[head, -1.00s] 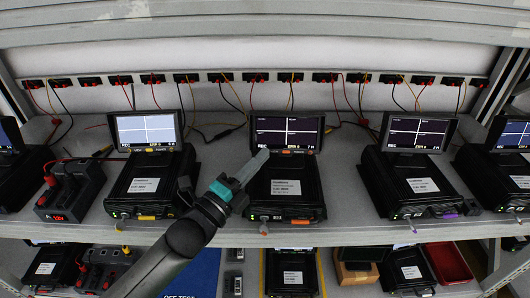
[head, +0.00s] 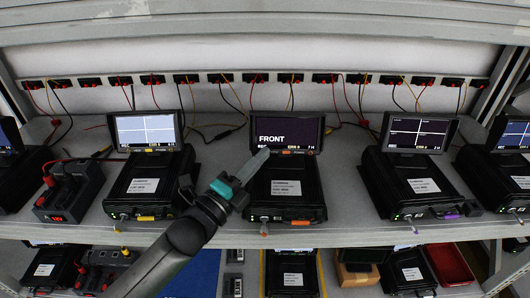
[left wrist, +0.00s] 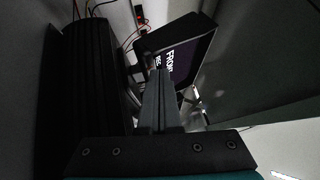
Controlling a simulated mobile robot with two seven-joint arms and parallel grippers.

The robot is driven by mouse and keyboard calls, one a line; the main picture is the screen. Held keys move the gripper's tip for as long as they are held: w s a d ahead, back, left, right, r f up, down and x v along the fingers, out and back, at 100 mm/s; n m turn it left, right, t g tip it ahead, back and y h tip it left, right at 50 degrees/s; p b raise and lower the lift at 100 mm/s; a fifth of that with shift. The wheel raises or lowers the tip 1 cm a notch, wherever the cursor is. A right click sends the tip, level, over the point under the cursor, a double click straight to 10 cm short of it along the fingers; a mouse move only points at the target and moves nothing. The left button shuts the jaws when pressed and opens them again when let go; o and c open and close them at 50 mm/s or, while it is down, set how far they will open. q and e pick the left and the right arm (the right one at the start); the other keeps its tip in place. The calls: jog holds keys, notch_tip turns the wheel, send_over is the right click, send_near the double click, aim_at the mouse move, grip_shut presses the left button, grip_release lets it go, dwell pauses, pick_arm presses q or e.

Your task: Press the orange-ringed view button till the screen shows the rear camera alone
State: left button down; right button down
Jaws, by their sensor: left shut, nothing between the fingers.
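The screen (head: 287,130) in the middle of the upper shelf is dark and shows the word FRONT, with one undivided picture. It also shows, tilted, in the left wrist view (left wrist: 180,62). It stands on a black recorder box (head: 285,185) with a white label. A strip with small orange marks runs along the screen's bottom edge; I cannot make out the orange-ringed button, which the fingertips may hide. My left gripper (head: 258,160) is shut and empty, its tips at the lower left edge of this screen. In the wrist view its fingers (left wrist: 158,90) reach toward the same edge. My right gripper is not in view.
Similar recorders stand on both sides, with a screen (head: 146,130) at left and another (head: 417,132) at right showing four-way splits. A battery charger (head: 70,190) is at far left. Cables hang behind from a socket rail. A lower shelf holds more boxes and a red tray (head: 447,264).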

pick_arm(q)
jog(key=shift+s, duration=0.15)
jog(key=shift+s+r+p, duration=0.2)
jog(key=shift+s+p, duration=0.15)
jog(key=shift+p, duration=0.2)
jog(key=shift+s, duration=0.25)
jog(key=s+p, duration=0.1)
jog(key=s+r+p, duration=0.1)
jog(key=s, duration=0.1)
jog(key=s+p, duration=0.1)
jog(key=shift+s+a+r+p, duration=0.1)
jog(key=shift+s+r+p, duration=0.25)
jog(key=shift+f, duration=0.1)
dwell(0.6)
